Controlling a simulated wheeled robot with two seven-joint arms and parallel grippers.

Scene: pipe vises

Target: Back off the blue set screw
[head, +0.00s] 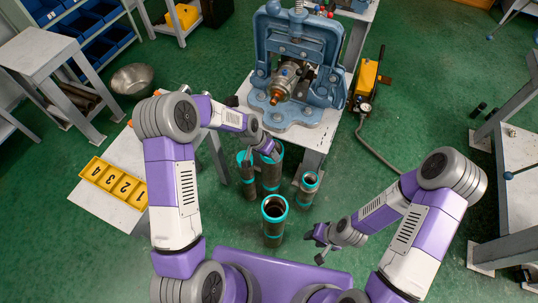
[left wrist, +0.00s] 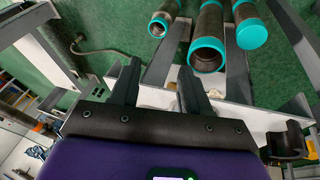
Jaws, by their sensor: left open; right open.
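A small blue spot, which looks like the blue set screw (head: 284,72), shows on top of a grey metal fitting (head: 291,82) with an orange-brown end. The fitting sits inside a large blue pipe vise (head: 337,68) on a white bench. My left gripper (head: 261,152) is in front of the bench, above the standing pipes and apart from the vise. In the left wrist view its two dark fingers (left wrist: 158,90) are spread with nothing between them. My right gripper (head: 316,246) is open and empty, low at the right of the pipes.
Several dark pipes with teal ends (head: 274,222) stand on the green floor before the bench; they also show in the left wrist view (left wrist: 207,56). A yellow numbered tray (head: 112,183) lies on a left table. A yellow pump (head: 367,77) with a hose stands right of the vise.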

